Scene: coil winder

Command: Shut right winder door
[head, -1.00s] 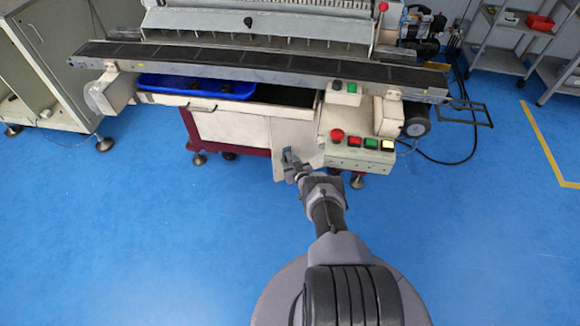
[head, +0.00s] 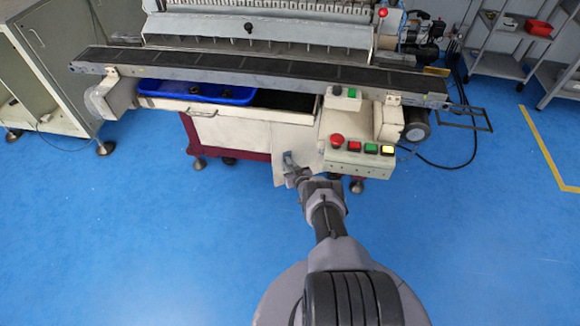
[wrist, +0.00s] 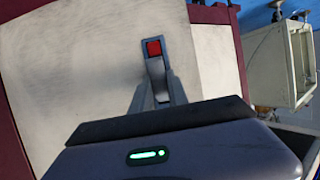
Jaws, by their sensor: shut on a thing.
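The right winder door (head: 291,145) is a pale panel on the front of the winder, left of the control box. It stands ajar, angled out from the front. In the wrist view the pale door panel (wrist: 85,70) fills the left and middle. Its handle (wrist: 156,72) is a grey upright latch with a red square at its top. My gripper (head: 289,164) is at the door in the head view. In the wrist view its fingers (wrist: 156,92) are shut on the handle's lower part. The housing of my gripper hides the lower part of the door.
The control box (head: 355,157) with coloured buttons juts out right of the door. The conveyor (head: 260,66) runs above, over a blue tray (head: 195,91). A cabinet (head: 52,65) stands at the left and shelves (head: 505,45) at the back right. The blue floor in front is clear.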

